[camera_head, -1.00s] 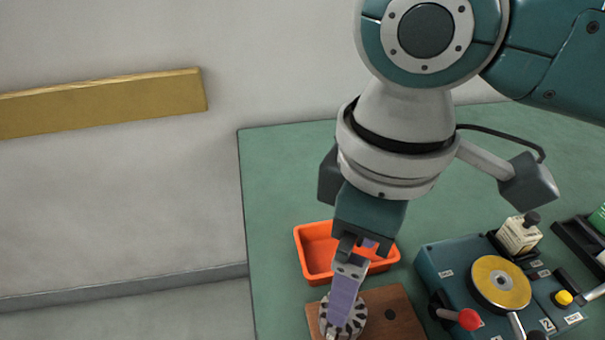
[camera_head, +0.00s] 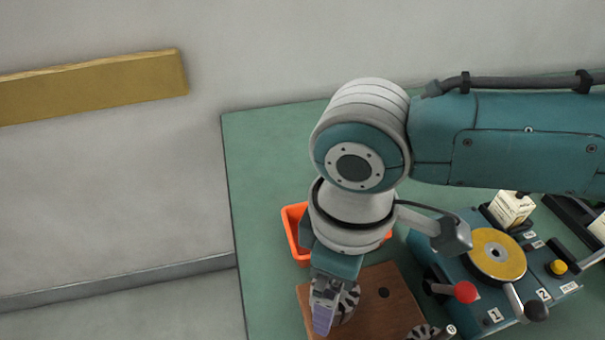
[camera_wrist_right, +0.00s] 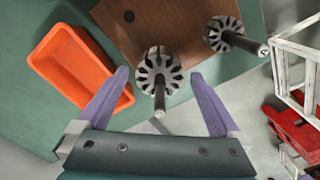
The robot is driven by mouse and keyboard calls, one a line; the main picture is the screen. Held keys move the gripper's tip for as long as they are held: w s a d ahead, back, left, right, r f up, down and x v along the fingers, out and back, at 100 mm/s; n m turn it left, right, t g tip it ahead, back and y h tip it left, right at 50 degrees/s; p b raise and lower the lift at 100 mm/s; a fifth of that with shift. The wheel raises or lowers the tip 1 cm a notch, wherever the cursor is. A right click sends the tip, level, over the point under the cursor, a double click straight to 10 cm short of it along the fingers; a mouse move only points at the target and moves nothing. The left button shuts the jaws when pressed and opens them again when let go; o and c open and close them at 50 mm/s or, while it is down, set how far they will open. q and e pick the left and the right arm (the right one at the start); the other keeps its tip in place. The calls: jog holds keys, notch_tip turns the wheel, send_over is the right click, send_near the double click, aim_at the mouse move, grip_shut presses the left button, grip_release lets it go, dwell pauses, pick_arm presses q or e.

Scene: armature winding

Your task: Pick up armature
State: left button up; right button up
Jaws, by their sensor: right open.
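One armature (camera_head: 347,303), a slotted grey-and-black core with a shaft, stands on a brown wooden board (camera_head: 385,285). It also shows in the right wrist view (camera_wrist_right: 158,68), its shaft pointing toward the camera. A second armature (camera_head: 424,332) stands on the board at the bottom edge; the right wrist view shows it too (camera_wrist_right: 224,36). My right gripper (camera_head: 322,316) is open and empty, with purple fingers. In the right wrist view its fingertips (camera_wrist_right: 160,78) are spread to either side of the first armature, apart from it. My left gripper is not in view.
An orange bin (camera_head: 294,232) sits behind the board, partly hidden by my right arm. A teal machine (camera_head: 470,275) with a yellow disc and levers stands right of the board. A white frame (camera_wrist_right: 297,60) and red parts (camera_wrist_right: 295,128) show at right.

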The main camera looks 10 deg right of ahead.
grip_shut()
dwell(0.8)
